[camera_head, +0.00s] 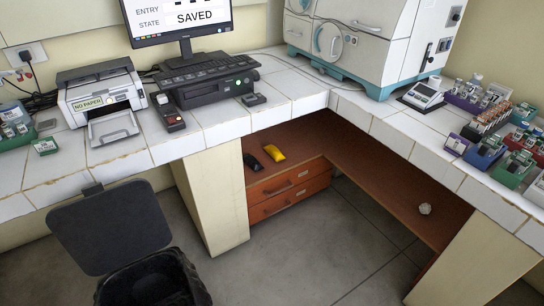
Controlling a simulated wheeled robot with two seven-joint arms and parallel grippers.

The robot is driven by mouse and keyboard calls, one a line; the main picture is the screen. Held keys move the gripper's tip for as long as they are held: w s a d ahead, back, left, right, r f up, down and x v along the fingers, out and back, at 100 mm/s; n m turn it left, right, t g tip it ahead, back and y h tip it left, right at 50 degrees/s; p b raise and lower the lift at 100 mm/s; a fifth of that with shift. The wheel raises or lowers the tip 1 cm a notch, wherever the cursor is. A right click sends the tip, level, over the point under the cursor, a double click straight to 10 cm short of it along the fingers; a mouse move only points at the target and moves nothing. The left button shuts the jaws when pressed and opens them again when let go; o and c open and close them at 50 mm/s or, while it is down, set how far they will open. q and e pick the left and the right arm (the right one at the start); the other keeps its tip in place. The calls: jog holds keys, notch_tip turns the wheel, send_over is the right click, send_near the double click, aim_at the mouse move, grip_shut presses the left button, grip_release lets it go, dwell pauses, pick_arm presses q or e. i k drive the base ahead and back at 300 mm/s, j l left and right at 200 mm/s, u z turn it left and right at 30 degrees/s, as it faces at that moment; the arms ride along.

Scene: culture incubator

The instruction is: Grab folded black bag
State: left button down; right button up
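A small dark item (252,161), which looks like the folded black bag, lies on the brown lower shelf (330,150) under the counter corner. It is just left of a yellow folded item (274,153). The dark item is small, so its folds cannot be made out. Neither of my grippers is in view.
Drawers (290,192) sit below the shelf, between pale support panels (215,195). An open bin (150,280) with a dark liner and raised lid (108,225) stands at lower left. A crumpled pale ball (425,209) lies on the shelf's right part. Grey floor (330,250) in front is clear.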

aim_at(252, 162)
jog(key=i+l+u, duration=0.1)
jog(key=u, duration=0.3)
jog(key=i+l+u, duration=0.2)
jog(key=u, duration=0.2)
jog(key=i+l+u, duration=0.25)
jog(key=u, duration=0.15)
jog(key=i+l, duration=0.15)
jog(key=l, duration=0.15)
jog(key=i+l+u, duration=0.1)
jog(key=l, duration=0.2)
jog(key=i+l, duration=0.2)
jog(key=l, duration=0.15)
jog(key=i+l+u, duration=0.1)
jog(key=l, duration=0.2)
jog(key=i+l, duration=0.15)
jog(key=l, duration=0.2)
jog(key=u, duration=0.05)
